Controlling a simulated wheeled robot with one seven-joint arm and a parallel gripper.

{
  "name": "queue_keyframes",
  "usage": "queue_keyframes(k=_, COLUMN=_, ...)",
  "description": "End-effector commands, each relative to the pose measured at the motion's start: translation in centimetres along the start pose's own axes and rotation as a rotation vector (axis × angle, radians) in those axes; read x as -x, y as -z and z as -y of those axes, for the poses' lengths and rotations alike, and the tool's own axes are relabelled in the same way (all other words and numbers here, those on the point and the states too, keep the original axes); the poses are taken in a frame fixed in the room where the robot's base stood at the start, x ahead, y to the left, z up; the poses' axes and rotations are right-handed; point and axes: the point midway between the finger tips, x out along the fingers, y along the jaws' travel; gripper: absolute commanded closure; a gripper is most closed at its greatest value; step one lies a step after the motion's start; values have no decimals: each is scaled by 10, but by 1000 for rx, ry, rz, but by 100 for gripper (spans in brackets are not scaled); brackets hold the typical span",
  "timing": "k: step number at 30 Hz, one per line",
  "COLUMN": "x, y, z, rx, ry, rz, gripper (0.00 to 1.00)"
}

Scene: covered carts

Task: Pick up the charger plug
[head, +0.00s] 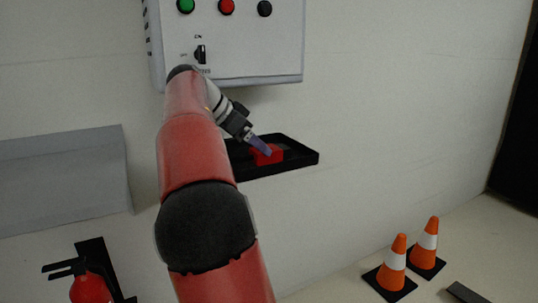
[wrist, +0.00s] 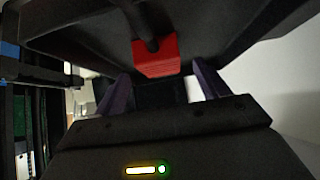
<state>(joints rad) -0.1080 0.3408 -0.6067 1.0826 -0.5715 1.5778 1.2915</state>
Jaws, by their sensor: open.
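The charger plug appears to be the red block (head: 267,155) with a black cord or stem, in the black wall tray (head: 300,158) below the control box. The red block also shows in the wrist view (wrist: 155,62), at the upper middle. My gripper (head: 266,148) reaches down over the tray from the upper left, its purple finger close to the red block. In the wrist view my gripper (wrist: 160,92) has its two purple fingers apart, one on each side of the red block's lower end. I cannot tell whether either finger touches it.
A white control box (head: 245,50) with buttons and a switch hangs on the wall just above the tray. A grey panel (head: 60,178) is at the left. A red fire extinguisher (head: 90,288) and two orange cones (head: 394,265) stand lower down. The wall right of the tray is clear.

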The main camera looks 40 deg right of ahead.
Motion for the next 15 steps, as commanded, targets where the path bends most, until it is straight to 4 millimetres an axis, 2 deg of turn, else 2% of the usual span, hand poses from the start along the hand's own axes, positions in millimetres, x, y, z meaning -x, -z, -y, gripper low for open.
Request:
queue_keyframes(k=3, x=-20, y=-1, z=-1, rx=0, ry=-2, rz=1, gripper=26)
queue_keyframes(k=6, x=-28, y=0, z=-1, rx=-1, ry=-1, rz=1, gripper=26)
queue_keyframes(k=14, x=-31, y=0, z=0, rx=0, ry=1, rz=0, gripper=26)
queue_keyframes(k=15, x=-31, y=0, z=0, rx=0, ry=1, rz=0, gripper=30)
